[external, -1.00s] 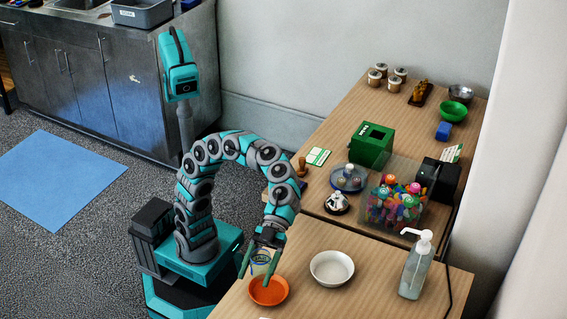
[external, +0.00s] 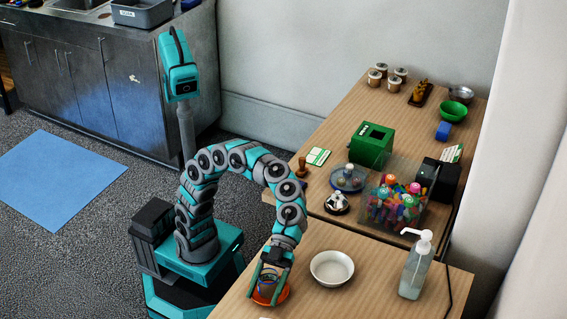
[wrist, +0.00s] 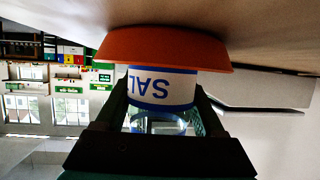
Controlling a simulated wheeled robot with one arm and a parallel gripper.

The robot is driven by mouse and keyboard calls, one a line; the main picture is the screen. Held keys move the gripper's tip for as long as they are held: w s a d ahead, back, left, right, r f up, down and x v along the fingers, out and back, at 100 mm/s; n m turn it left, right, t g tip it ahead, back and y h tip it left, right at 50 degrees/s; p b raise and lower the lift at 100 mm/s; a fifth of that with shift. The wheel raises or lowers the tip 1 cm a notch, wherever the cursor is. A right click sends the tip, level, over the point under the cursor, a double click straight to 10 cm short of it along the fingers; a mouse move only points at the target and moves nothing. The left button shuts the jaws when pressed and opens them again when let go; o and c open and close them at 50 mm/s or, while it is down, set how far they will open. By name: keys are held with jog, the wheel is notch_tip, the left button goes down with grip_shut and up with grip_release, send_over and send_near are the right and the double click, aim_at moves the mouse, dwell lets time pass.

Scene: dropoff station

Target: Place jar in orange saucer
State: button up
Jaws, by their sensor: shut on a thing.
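The orange saucer (external: 285,296) lies near the front left edge of the near table; it also shows in the wrist view (wrist: 165,47), upside down. My gripper (external: 267,293) points down over the saucer with its fingers on either side of the jar (external: 267,283). In the wrist view my gripper (wrist: 160,110) is shut on the jar (wrist: 165,87), which has a white label reading "SAL" and blue bands. The jar's end is at the saucer, partly hidden by the rim; I cannot tell whether it touches the saucer's floor.
A white bowl (external: 332,268) stands just right of the saucer. A pump bottle (external: 415,268) stands further right. The far table holds a clear bin of colourful things (external: 393,205), a green box (external: 371,145) and a bell (external: 337,203). Bare table lies between bowl and bottle.

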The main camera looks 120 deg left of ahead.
aim_at(273, 270)
jog(key=shift+f+b, duration=0.15)
jog(key=shift+b, duration=0.15)
jog(key=o, duration=1.5)
jog(key=shift+r+p, duration=0.3)
jog(key=shift+p, duration=0.1)
jog(key=v, duration=1.2)
jog(key=shift+f, duration=0.1)
